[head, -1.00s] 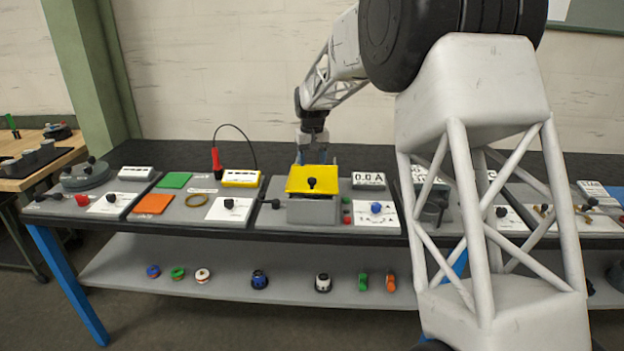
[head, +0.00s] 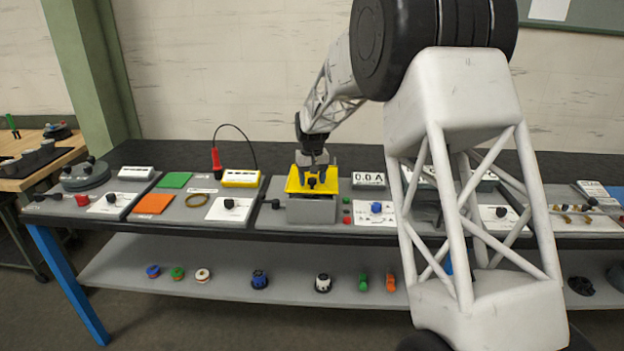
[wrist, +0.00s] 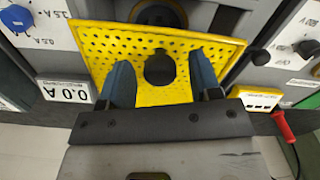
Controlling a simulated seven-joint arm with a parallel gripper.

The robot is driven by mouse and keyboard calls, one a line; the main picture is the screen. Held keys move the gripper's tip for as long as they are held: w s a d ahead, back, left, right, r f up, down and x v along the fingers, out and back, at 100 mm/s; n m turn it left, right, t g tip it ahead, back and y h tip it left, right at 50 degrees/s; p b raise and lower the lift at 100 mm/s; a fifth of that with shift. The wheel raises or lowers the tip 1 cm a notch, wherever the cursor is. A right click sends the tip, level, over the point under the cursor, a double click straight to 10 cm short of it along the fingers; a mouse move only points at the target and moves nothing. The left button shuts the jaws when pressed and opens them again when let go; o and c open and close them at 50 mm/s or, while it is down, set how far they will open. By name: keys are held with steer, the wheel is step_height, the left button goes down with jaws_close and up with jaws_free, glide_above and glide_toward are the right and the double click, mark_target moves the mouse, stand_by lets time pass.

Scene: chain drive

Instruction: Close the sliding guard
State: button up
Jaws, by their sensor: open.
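The sliding guard (head: 329,186) is a yellow plate with a black knob (head: 312,183), on top of a grey box (head: 310,210) in the middle of the bench. In the wrist view the guard (wrist: 222,52) is perforated, and its knob (wrist: 159,69) shows as a dark round shape. My gripper (head: 313,177) is at the guard, over the knob. In the wrist view the blue-tipped fingers of my gripper (wrist: 160,72) are open, one on each side of the knob, with a gap on both sides. A dark round part (wrist: 160,14) in the grey box shows beyond the guard's edge.
A 0.0 A display (head: 369,180) and a white panel with a blue knob (head: 375,207) are to the right of the box. A yellow meter (head: 241,178) and a red probe (head: 216,160) are to the left. My arm hides part of the right side.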

steer(key=shift+c, duration=0.2)
jaws_close()
steer(key=shift+s, duration=2.4)
steer(key=shift+o, duration=0.2)
jaws_free()
steer(key=shift+r, duration=0.1)
step_height(320, 180, up, 8)
